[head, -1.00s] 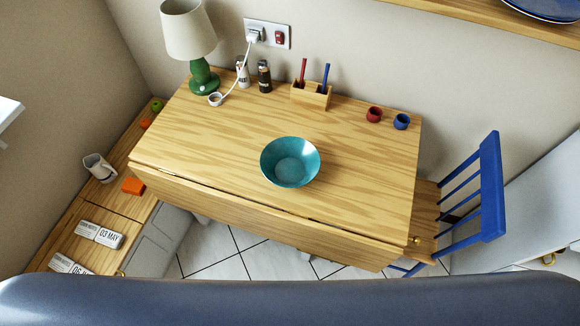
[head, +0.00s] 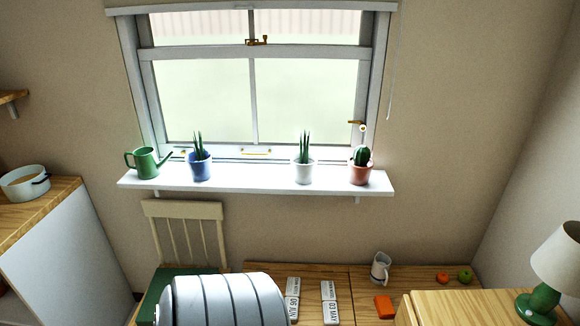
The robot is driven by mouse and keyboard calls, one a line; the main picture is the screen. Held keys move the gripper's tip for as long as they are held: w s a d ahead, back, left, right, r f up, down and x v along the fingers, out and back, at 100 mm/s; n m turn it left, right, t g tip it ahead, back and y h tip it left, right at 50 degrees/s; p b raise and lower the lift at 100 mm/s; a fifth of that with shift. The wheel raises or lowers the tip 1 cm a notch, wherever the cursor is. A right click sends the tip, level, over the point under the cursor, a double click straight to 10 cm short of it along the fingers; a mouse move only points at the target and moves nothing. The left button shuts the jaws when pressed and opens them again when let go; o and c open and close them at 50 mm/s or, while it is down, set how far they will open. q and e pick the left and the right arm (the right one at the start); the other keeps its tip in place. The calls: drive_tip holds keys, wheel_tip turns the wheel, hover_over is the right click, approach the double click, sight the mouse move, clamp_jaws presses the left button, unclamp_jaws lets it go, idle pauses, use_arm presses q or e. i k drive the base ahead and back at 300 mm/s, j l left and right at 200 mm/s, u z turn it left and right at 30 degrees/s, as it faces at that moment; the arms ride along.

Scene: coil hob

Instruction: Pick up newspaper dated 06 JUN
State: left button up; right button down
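The newspaper dated 06 JUN (head: 292,307) lies flat on the wooden bench top below the window, at the bottom of the head view. Its date reads sideways. A second newspaper, dated 03 MAY (head: 330,311), lies a little to its right, with a narrow strip of bare wood between them. The lower edge of the 06 JUN paper is close to the bottom of the frame and partly hard to see. Neither of my grippers shows in this view.
Right of the newspapers are an orange block (head: 384,306), a white jug (head: 380,268) and small fruit-like items (head: 464,276). The wooden table (head: 470,308) with a green lamp (head: 543,303) stands at the lower right. A cream chair (head: 187,240) stands left. Potted plants line the windowsill (head: 255,181).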

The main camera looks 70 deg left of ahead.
sight(292, 297)
drive_tip(key=u, duration=2.2)
drive_tip(key=z, duration=0.9)
drive_tip(key=k+j+z, duration=0.2)
drive_tip(key=j+z, duration=0.15)
drive_tip(key=k+j+z, duration=0.3)
drive_tip(key=i, duration=0.1)
